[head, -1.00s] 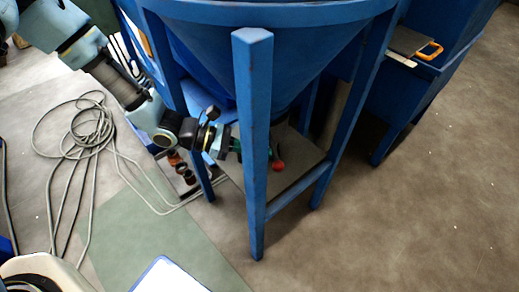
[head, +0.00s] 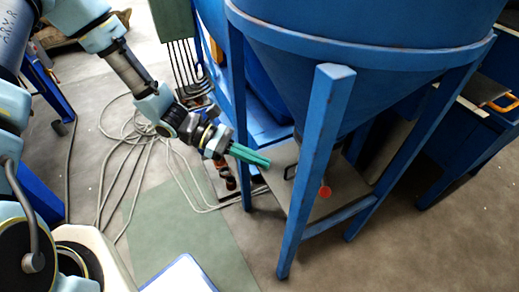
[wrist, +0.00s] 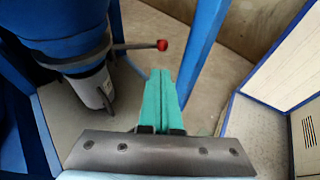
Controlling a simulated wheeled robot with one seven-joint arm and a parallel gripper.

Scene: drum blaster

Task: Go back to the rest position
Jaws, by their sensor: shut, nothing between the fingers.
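My gripper (head: 250,155) has long green fingers that lie together, with nothing between them. In the head view it points right, towards the gap between the legs of the blue hopper (head: 312,170). In the wrist view my gripper (wrist: 158,75) shows its two green fingers side by side above a grey plate. A red-knobbed lever (wrist: 162,45) sticks out from under the hopper beyond the fingertips. The red knob (head: 325,191) also shows in the head view behind the front leg. The fingers are apart from it.
A blue leg (wrist: 202,45) stands close right of the fingers in the wrist view. Coiled cables (head: 130,150) lie on the floor at left. A blue cabinet (head: 470,130) stands at right. Open floor (head: 420,245) lies at front right.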

